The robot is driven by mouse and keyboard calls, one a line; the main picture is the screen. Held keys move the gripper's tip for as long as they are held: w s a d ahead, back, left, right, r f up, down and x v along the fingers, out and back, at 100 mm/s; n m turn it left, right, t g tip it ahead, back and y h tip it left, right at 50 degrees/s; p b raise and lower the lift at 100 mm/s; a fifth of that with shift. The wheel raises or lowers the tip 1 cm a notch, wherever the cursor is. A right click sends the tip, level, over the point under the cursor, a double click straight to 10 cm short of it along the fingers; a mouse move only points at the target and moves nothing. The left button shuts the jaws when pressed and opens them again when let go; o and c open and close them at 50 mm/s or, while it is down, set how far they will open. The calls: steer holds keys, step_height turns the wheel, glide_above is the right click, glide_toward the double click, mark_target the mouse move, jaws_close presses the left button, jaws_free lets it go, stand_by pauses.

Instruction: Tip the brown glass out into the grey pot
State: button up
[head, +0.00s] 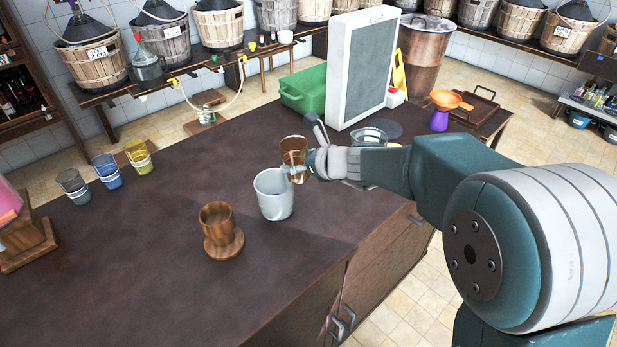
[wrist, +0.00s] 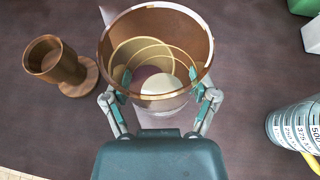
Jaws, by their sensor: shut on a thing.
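The brown glass (head: 293,148) is see-through amber. My gripper (head: 311,158) is shut on it and holds it about upright, above and just behind the grey pot's right rim. In the wrist view the glass (wrist: 155,22) has its wide mouth towards the camera, with the fingers (wrist: 155,95) on both its sides. Rings and a pale disc show inside it; I cannot tell what the disc is. The grey pot (head: 273,198) stands upright on the dark counter. Its inside is mostly hidden from the head view, and in the wrist view the glass covers most of that area.
A wooden cup (head: 216,218) on a round wooden base stands left of the pot. Grey, blue and yellow glasses (head: 108,170) stand at the far left. Behind my gripper are a grey board (head: 362,70), a green crate (head: 303,88) and a purple-and-orange funnel pair (head: 441,119). The counter's left middle is clear.

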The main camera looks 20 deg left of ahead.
mark_target(292, 163)
steer(key=shift+a+f+y, duration=0.1)
steer(key=shift+a+y, duration=0.1)
steer(key=shift+y, duration=0.4)
steer(key=shift+s+d+r, duration=0.8)
steer(key=shift+s+d, duration=0.05)
steer(key=shift+s, duration=0.1)
steer(key=shift+s+d+r, duration=0.75)
steer(key=shift+s+d, duration=0.1)
steer(key=shift+s, duration=0.1)
steer(key=w+d+f+m+t+h, duration=0.2)
steer(key=d+f+m+t+h, duration=0.1)
steer(key=d, duration=0.9)
steer(key=w+d+f+m+t+h, duration=0.1)
steer(key=d+f+m+t+h, duration=0.1)
steer(key=d, duration=1)
steer(key=w+d+f+m+t+h, duration=0.2)
steer(key=d+f+m, duration=0.4)
steer(key=d, duration=0.6)
steer(key=shift+w+f+t+h, duration=0.35)
steer(key=shift+f+t+h, duration=0.15)
steer(key=shift+t+h, duration=0.4)
